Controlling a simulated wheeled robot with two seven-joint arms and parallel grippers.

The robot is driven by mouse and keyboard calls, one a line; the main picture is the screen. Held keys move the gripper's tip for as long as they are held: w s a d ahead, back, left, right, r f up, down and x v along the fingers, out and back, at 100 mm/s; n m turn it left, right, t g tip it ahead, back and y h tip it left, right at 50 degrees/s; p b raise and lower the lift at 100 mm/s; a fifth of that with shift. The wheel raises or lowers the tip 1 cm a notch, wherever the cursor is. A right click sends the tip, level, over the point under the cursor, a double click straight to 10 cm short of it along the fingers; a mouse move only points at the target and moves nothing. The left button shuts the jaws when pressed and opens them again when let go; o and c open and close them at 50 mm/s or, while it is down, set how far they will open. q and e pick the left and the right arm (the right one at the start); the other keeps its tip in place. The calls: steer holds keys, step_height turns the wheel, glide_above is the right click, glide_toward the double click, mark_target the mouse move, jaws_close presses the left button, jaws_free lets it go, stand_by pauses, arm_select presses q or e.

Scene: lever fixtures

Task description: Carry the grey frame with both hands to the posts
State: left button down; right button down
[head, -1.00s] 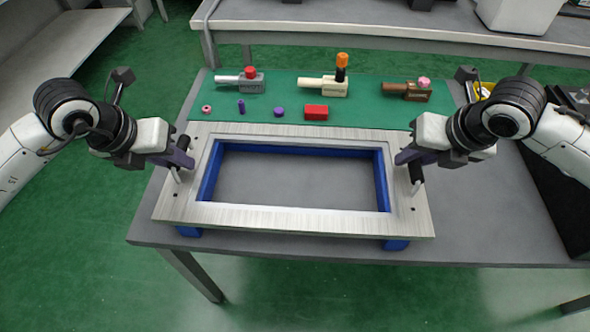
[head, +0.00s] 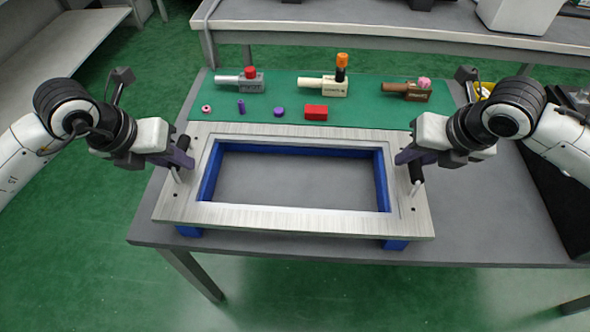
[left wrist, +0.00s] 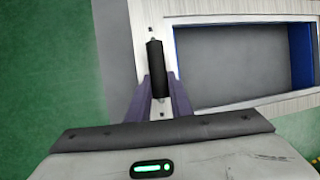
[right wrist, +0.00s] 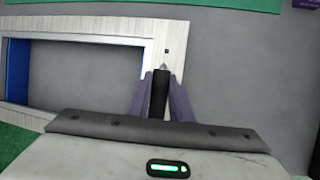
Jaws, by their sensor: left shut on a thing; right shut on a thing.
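The grey frame (head: 290,216) is a flat brushed rectangle with a large opening. It sits over a blue structure (head: 385,183) at the table's front. My left gripper (head: 181,160) is shut on the black handle (left wrist: 155,66) at the frame's left end. My right gripper (head: 409,162) is shut on the black handle (right wrist: 160,92) at its right end. Short pale metal pins (head: 415,188) stand by the handles, and small dark holes show in the frame's ends. I cannot tell which parts are the posts, or whether the frame touches the blue structure.
Behind the frame, a green mat (head: 290,92) holds several lever fixtures, including a cream one (head: 325,88), plus a red block (head: 316,112) and small purple and pink pieces. A black tray (head: 560,190) is at the right. Bare grey table (head: 470,215) lies right of the frame.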

arm_select(q)
steer(key=shift+w+r, duration=0.1)
steer(key=shift+r, duration=0.1)
arm_select(e)
steer(key=shift+w+r, duration=0.1)
steer(key=shift+r, duration=0.2)
